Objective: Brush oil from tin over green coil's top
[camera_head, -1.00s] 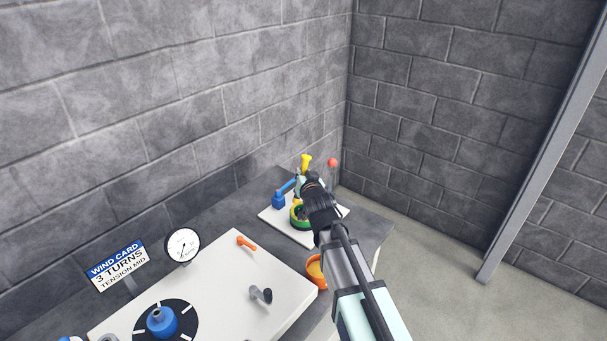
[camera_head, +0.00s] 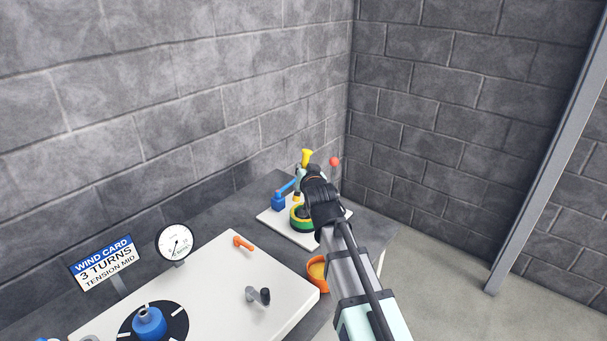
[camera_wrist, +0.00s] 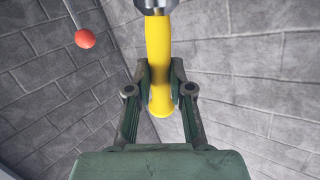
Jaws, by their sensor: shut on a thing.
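My gripper (camera_wrist: 160,75) is shut on the yellow handle of the brush (camera_wrist: 159,50), seen in the wrist view with a metal ferrule at the top edge. In the head view the yellow handle end (camera_head: 307,157) stands up above my gripper (camera_head: 303,176). A small brush tip (camera_head: 296,197) shows below it, over the green coil (camera_head: 300,224); whether it touches cannot be told. The coil has a dark centre and yellow on its rim, and my arm hides its right part. The orange tin (camera_head: 313,285) with amber oil (camera_head: 317,270) stands left of my forearm.
A blue fixture (camera_head: 279,201) stands left of the coil on a white plate (camera_head: 274,222). A red ball on a rod (camera_head: 334,161) rises behind. A white panel (camera_head: 215,285) carries an orange lever (camera_head: 243,243), a grey knob (camera_head: 259,295) and a blue hub (camera_head: 149,322). Brick walls close the corner.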

